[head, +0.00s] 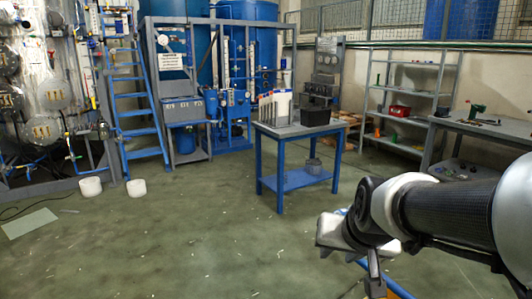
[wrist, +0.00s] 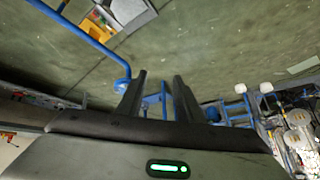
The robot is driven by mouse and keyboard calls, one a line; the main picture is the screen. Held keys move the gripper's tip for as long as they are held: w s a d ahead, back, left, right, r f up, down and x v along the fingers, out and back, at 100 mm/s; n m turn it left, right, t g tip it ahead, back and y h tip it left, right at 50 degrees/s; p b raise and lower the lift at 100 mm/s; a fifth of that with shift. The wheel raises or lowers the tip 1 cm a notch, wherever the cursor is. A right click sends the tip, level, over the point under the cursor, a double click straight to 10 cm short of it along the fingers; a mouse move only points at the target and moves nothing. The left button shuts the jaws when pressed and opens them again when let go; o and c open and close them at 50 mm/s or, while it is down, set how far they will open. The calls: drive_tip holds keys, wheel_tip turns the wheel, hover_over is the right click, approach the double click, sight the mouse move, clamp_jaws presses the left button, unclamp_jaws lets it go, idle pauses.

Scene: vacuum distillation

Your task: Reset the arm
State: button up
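My arm reaches in from the right edge of the head view and bends down in front of the floor. My gripper (head: 374,284) is at its end, low in the picture and partly cut off by the bottom edge. In the wrist view my gripper (wrist: 159,76) shows two dark fingers standing apart with nothing between them. No object is held. The fingers are over open space, with the floor and blue pipework or framing beyond them.
A blue ladder (head: 133,95) and pipework stand at the back left. A workbench (head: 490,128) and shelves (head: 403,100) are at the right. The green floor (head: 190,230) at left is mostly clear.

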drive_tip(key=s+r+n+g, duration=0.1)
drive_tip(key=s+r+n, duration=0.15)
drive_tip(key=s, duration=1.05)
wheel_tip(320, 180, up, 22)
drive_tip(key=s+p, duration=0.1)
drive_tip(key=p, duration=2)
drive_tip(key=shift+s+a+f+g, duration=0.2)
drive_tip(key=shift+s+a+g, duration=0.1)
